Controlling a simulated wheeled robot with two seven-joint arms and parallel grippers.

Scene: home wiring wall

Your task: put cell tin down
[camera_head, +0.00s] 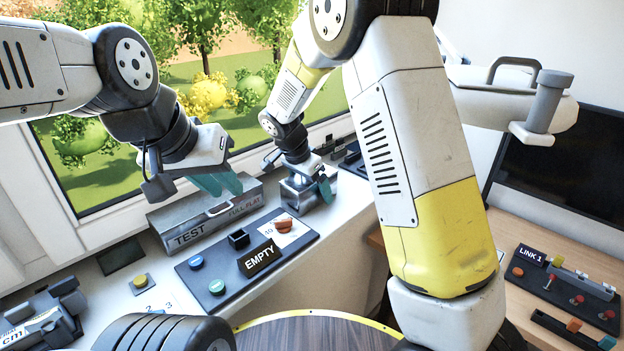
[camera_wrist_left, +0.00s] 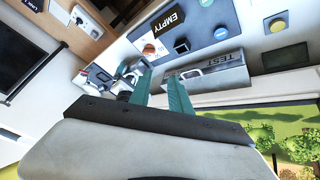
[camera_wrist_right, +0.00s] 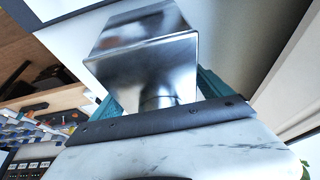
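The cell tin looks like a shiny metal box (camera_wrist_right: 145,50) and fills the upper middle of the right wrist view. It also shows in the head view (camera_head: 298,193), at the sill past the right end of the TEST box. My right gripper (camera_head: 308,184) has its teal fingers on both sides of the tin, apparently shut on it; their tips are partly hidden. I cannot tell whether the tin's base touches the sill. My left gripper (camera_head: 218,184) is open and empty above the TEST box; its parted fingers show in the left wrist view (camera_wrist_left: 158,82).
The grey TEST box (camera_head: 207,212) with a handle and FULL/FLAT marks stands along the window. In front lies a dark panel (camera_head: 222,262) with buttons, an orange knob and an EMPTY sign. A LINK 1 board (camera_head: 565,285) is at right. Dark devices stand behind the tin.

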